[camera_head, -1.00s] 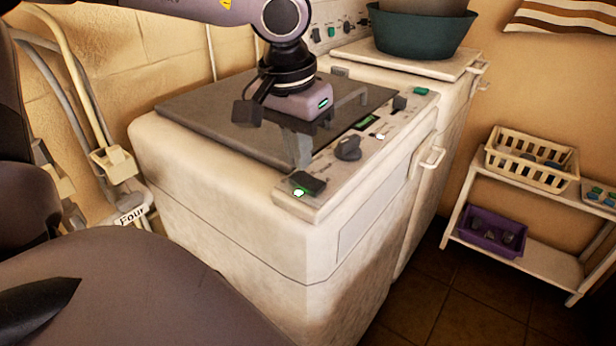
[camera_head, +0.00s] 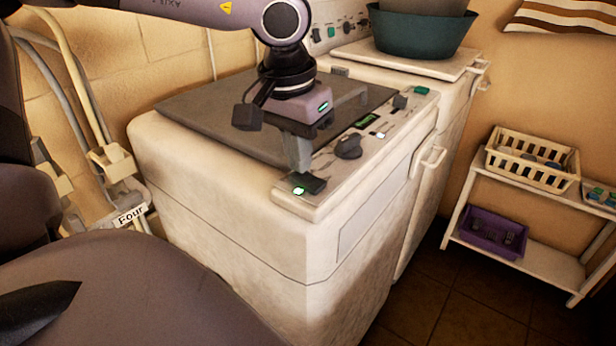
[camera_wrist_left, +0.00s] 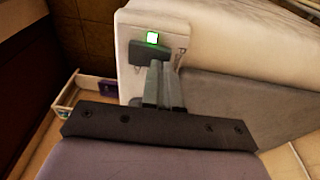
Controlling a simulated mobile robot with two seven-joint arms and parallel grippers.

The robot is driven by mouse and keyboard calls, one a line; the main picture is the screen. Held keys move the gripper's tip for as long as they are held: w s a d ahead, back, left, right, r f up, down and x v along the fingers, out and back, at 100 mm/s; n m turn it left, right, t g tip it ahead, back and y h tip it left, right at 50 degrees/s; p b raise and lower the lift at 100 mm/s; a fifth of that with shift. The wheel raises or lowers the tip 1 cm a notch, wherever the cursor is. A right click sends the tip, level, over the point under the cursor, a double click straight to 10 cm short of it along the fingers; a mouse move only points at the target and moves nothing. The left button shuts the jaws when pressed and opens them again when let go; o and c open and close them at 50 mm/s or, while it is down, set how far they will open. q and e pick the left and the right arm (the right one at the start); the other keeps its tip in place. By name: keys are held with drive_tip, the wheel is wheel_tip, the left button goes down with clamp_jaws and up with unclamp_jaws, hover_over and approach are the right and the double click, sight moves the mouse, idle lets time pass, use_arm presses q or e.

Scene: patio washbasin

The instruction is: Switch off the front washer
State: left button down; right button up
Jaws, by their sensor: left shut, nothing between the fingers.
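The front washer (camera_head: 240,225) is a worn cream-white machine with a dark grey lid. Its control strip has a dark switch (camera_head: 313,184) at the near corner, with a small green-white light (camera_head: 299,191) glowing beside it. The switch (camera_wrist_left: 149,53) and lit light (camera_wrist_left: 152,37) also show in the left wrist view. My left gripper (camera_head: 301,170) points down, shut and empty, with its fingertips right at the switch. In the left wrist view the closed fingers (camera_wrist_left: 160,68) reach the switch's edge; I cannot tell whether they touch it. My right gripper is not in view.
A round knob (camera_head: 348,146) and other small controls lie further along the strip. A second washer (camera_head: 450,105) behind carries a teal basin (camera_head: 420,35). A white shelf (camera_head: 535,255) with a cream basket (camera_head: 530,165) and purple crate (camera_head: 490,235) stands right.

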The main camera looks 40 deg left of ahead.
use_arm(q)
drive_tip(key=shift+f+b, duration=0.3)
drive_tip(key=shift+f, duration=0.15)
drive_tip(key=shift+r, duration=0.1)
wheel_tip(320, 180, up, 7)
drive_tip(key=p, duration=0.6)
drive_tip(key=shift+s, duration=0.1)
idle(0.7)
